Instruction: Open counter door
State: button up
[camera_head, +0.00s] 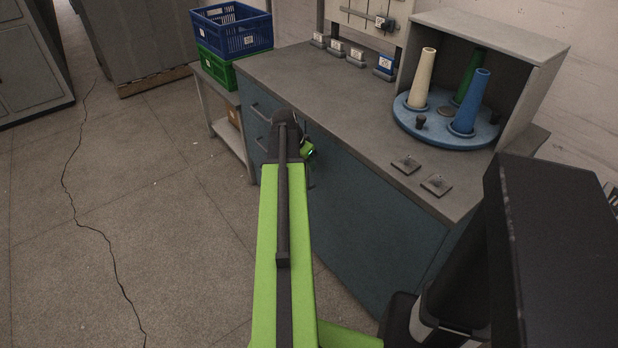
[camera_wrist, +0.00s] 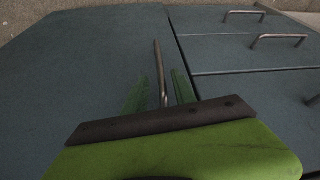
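The counter door (camera_head: 365,225) is a blue-grey panel on the counter's front; it fills the left of the wrist view (camera_wrist: 85,65) and looks closed. Its metal bar handle (camera_wrist: 158,65) runs lengthwise beside the seam to the drawers. My gripper (camera_wrist: 160,88) has two green fingers, one on each side of the handle. Gaps show between the handle and both fingers, so it is open. In the head view my gripper (camera_head: 308,151) is mostly hidden behind my arm at the counter's front. The depth between the fingertips and the door is hard to judge.
Drawers with bar handles (camera_wrist: 278,38) sit beside the door. The countertop (camera_head: 330,95) carries a blue turntable (camera_head: 445,135) with cones inside a grey housing (camera_head: 500,40). A blue crate (camera_head: 232,28) and a green crate stand on a side shelf. Floor (camera_head: 160,210) at left is clear.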

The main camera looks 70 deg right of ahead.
jog(key=b+x, duration=0.1)
jog(key=x, duration=0.2)
jog(key=shift+f, duration=0.15)
grip_shut()
jog(key=shift+s+a, duration=0.1)
jog(key=shift+s, duration=0.05)
dwell(1.0)
